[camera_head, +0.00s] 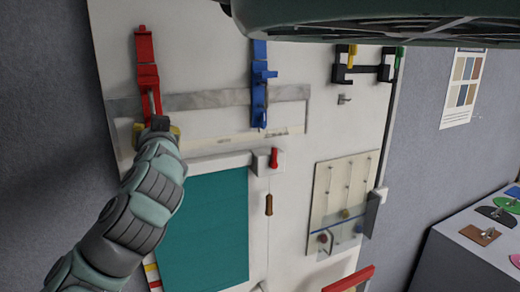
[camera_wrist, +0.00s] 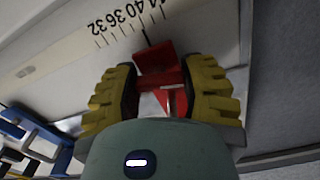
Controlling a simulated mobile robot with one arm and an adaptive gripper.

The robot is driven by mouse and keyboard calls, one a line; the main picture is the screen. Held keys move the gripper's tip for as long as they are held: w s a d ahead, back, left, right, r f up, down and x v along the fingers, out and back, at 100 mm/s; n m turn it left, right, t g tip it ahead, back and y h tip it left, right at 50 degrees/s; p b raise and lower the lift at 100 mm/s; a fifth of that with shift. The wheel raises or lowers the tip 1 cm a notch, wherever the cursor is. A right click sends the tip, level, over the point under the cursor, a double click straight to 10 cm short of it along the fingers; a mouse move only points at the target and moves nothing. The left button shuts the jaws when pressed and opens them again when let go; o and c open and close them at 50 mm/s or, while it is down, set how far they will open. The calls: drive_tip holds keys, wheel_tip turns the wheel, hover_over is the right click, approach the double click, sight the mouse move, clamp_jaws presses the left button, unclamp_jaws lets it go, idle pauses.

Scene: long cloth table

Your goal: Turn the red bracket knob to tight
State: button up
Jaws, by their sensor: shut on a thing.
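The red bracket (camera_head: 147,75) is mounted on the upper left of the white board, with a thin rod running down from it to my gripper. My gripper (camera_head: 157,127) is at the bracket's lower end, its yellow pads on either side. In the wrist view my gripper (camera_wrist: 163,88) has its yellow fingers around the red bracket's lower part (camera_wrist: 158,62). It is shut on the red knob end. The knob's own outline is mostly hidden by the fingers, and no tight mark can be made out.
A blue bracket (camera_head: 259,85) hangs to the right and also shows in the wrist view (camera_wrist: 30,140). A black clamp (camera_head: 363,73) is further right. A printed scale (camera_wrist: 120,32) runs beside the fingers. A teal panel (camera_head: 205,230) lies below, right of my arm.

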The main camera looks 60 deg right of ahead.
sight(149, 87)
drive_tip(key=shift+a+m+b, duration=0.1)
drive_tip(key=shift+m+b, duration=0.5)
drive_tip(key=shift+m, duration=0.5)
drive_tip(key=o, duration=1.2)
wheel_tip(149, 87, up, 10)
